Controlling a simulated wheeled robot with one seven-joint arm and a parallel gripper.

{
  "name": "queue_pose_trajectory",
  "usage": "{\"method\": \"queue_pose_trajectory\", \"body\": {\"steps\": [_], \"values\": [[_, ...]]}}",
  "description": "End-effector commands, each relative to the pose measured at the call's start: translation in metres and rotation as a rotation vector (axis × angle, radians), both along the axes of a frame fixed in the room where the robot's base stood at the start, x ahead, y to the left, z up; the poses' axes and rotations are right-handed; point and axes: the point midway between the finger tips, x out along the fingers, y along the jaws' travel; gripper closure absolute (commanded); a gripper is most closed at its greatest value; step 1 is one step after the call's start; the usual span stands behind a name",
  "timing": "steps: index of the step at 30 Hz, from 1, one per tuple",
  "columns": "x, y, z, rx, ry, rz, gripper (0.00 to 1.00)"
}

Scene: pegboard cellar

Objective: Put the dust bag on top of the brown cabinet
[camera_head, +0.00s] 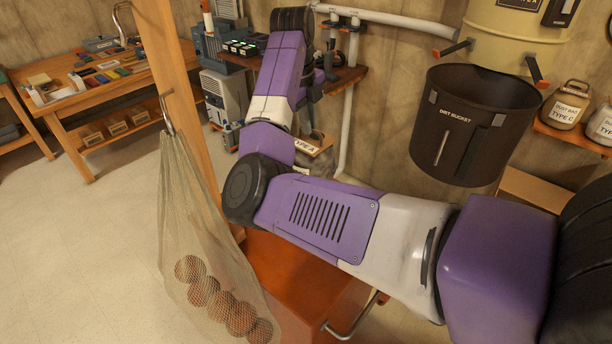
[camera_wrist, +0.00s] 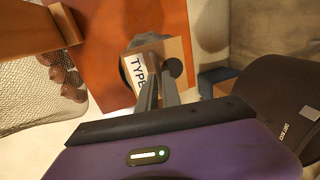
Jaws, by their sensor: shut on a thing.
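The dust bag (camera_wrist: 175,48) is a tan, box-like piece with a white label reading "TYPE" and a dark round part. My gripper (camera_wrist: 157,82) is shut on it in the wrist view. In the head view the bag (camera_head: 318,148) shows beyond my forearm, its label reading "TYPE A", and my arm hides most of the gripper. The brown cabinet (camera_head: 288,262) is orange-brown with a metal handle, low in the head view and partly behind my arm. In the wrist view its top (camera_wrist: 108,72) lies behind the bag; I cannot tell whether they touch.
A net of brown balls (camera_head: 180,225) hangs from a wooden post (camera_head: 180,75) beside the cabinet. A dark dirt bucket (camera_head: 470,150) is at the right. A workbench (camera_head: 100,90) is at the back left; the left floor is clear.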

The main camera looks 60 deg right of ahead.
Motion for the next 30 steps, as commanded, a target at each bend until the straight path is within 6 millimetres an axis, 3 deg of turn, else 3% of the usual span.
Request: {"method": "queue_pose_trajectory", "body": {"steps": [12, 23, 30], "values": [[0.001, 0.001, -0.088, -0.002, 0.000, 0.002, 1.00], [0.000, 0.000, -0.115, -0.002, -0.001, 0.002, 1.00], [0.001, 0.000, -0.146, -0.002, -0.001, 0.002, 1.00]]}}
